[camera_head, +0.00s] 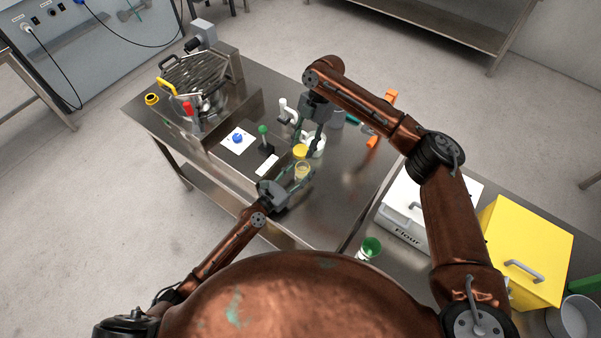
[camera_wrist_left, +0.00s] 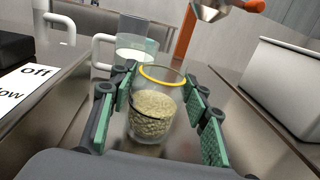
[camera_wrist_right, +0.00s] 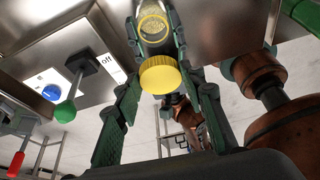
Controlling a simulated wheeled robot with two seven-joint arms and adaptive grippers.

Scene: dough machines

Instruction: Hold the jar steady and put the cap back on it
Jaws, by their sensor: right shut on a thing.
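The clear jar (camera_head: 302,171) stands upright on the steel table, part-filled with grainy beige stuff. In the left wrist view the jar (camera_wrist_left: 152,110) has a yellow ring at its open mouth. My left gripper (camera_head: 297,178) is open, with its fingers on either side of the jar; narrow gaps seem to show. The yellow cap (camera_head: 300,150) is in my right gripper (camera_head: 308,142), which is shut on it. In the right wrist view the cap (camera_wrist_right: 160,74) sits between the fingers, apart from the jar mouth (camera_wrist_right: 153,25).
A clear cup with white contents (camera_wrist_left: 135,52) stands just behind the jar. A green-knobbed lever (camera_head: 263,131) and a blue knob (camera_head: 238,138) are to the left. A machine with a red-handled lever (camera_head: 188,110) stands farther left. A flour bin (camera_head: 403,232) is at the right.

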